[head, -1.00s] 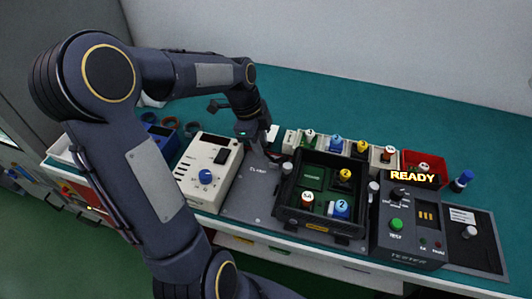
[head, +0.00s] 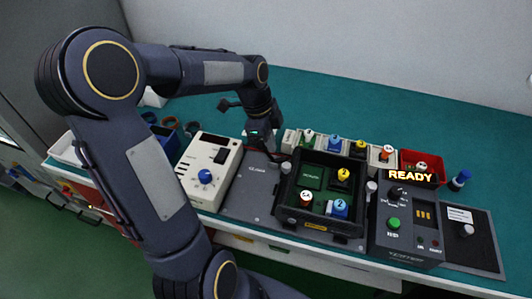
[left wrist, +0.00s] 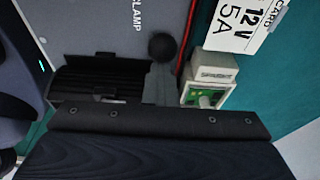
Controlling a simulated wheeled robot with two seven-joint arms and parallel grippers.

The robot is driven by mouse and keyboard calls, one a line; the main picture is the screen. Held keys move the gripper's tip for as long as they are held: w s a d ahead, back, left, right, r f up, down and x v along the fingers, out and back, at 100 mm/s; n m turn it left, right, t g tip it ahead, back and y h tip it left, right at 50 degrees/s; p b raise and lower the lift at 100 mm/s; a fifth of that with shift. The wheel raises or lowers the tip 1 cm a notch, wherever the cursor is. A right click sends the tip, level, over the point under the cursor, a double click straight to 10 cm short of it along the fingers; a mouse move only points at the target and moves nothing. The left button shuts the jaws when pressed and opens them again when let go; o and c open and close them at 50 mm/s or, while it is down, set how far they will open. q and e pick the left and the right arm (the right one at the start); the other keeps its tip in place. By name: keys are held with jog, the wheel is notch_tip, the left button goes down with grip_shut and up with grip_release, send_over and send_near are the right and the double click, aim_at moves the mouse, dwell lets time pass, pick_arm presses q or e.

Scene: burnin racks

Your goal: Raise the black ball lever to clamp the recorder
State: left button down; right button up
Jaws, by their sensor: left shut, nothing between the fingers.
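The black ball (left wrist: 163,46) of the lever shows in the left wrist view, on a grey lever arm (left wrist: 158,82) beside the plate marked CLAMP (left wrist: 120,25). In the head view the ball is hard to make out near my gripper. My left gripper (head: 270,150) is shut and empty at the back edge of the grey plate (head: 250,190). In the left wrist view it lies close to the lever arm; whether they touch I cannot tell. A black open box (head: 322,226), perhaps the recorder, sits on the plate with several coloured knobs inside. My right gripper is not in view.
A white instrument with a blue knob (head: 207,150) stands left of the plate. The tester (head: 408,240), its display reading READY, stands right of the box. Several small modules and a red bin (head: 430,160) line the back. The green bench behind them is clear.

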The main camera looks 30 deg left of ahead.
pick_arm(q)
jog(key=shift+d, duration=0.2)
jog(key=shift+w+d+r, duration=0.1)
jog(key=shift+w+d, duration=0.05)
jog(key=shift+d, duration=0.15)
jog(key=shift+w+d, duration=0.15)
jog(key=shift+d, duration=0.3)
jog(key=c, duration=2.1)
grip_release()
jog(key=shift+c, duration=0.2)
jog(key=o, duration=0.8)
